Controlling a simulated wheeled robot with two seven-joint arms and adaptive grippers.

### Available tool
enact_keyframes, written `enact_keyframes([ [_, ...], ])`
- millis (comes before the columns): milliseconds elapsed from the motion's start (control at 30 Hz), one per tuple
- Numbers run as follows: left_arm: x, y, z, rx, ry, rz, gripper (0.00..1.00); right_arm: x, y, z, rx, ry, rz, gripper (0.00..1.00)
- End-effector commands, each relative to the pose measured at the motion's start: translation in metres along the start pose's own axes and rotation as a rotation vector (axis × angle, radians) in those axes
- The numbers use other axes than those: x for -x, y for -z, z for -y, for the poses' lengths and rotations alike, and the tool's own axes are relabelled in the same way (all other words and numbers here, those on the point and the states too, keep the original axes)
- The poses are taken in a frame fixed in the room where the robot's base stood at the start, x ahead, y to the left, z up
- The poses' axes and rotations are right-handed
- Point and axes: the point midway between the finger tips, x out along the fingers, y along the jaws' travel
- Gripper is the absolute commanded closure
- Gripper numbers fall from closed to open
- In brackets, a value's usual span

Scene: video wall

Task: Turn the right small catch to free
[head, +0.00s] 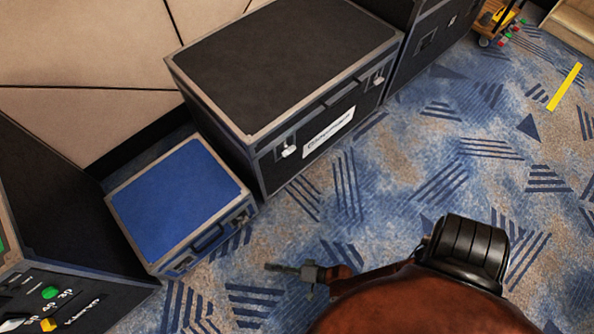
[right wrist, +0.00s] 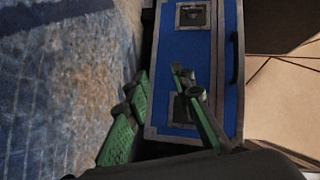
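The small blue case (head: 178,205) sits on the carpet at left, its latched front facing the lower right. Its right small catch (head: 240,219) is near the right front corner; the left small catch (head: 184,264) is near the left one. My right gripper (head: 285,268) is apart from the case, to the right of its front. In the right wrist view the green fingers (right wrist: 160,75) are open with a gap between them. The near catch (right wrist: 181,110) is partly hidden behind one finger; the far catch (right wrist: 193,15) is clear. My left gripper is out of view.
A large black case (head: 290,60) with a label stands close behind the blue case. Patterned carpet (head: 420,160) is free at right. A cart (head: 495,22) stands far off.

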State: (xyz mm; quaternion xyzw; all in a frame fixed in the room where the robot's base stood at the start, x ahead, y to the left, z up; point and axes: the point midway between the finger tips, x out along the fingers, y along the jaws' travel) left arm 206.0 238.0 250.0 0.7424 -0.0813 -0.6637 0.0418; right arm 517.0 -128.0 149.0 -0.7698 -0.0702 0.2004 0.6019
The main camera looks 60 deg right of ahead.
Motion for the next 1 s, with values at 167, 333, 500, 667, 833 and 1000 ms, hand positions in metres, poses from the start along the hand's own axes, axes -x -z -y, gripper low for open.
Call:
enact_keyframes([
  [167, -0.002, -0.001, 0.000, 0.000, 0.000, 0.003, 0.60, 0.026, -0.024, 0.000, 0.099, -0.052, 0.073, 0.78],
  [333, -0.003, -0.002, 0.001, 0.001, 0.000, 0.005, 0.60, 0.053, -0.039, 0.000, 0.226, -0.110, 0.147, 0.78],
  [500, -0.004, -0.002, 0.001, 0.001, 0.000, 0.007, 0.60, 0.079, -0.045, -0.001, 0.349, -0.164, 0.209, 0.78],
  [667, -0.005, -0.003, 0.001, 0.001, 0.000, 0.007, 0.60, 0.093, -0.045, -0.002, 0.420, -0.197, 0.244, 0.78],
  [833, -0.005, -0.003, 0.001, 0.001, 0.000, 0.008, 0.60, 0.099, -0.044, -0.003, 0.450, -0.211, 0.257, 0.78],
  [1000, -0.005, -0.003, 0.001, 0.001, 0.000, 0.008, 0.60, 0.099, -0.044, -0.003, 0.451, -0.211, 0.258, 0.78],
])
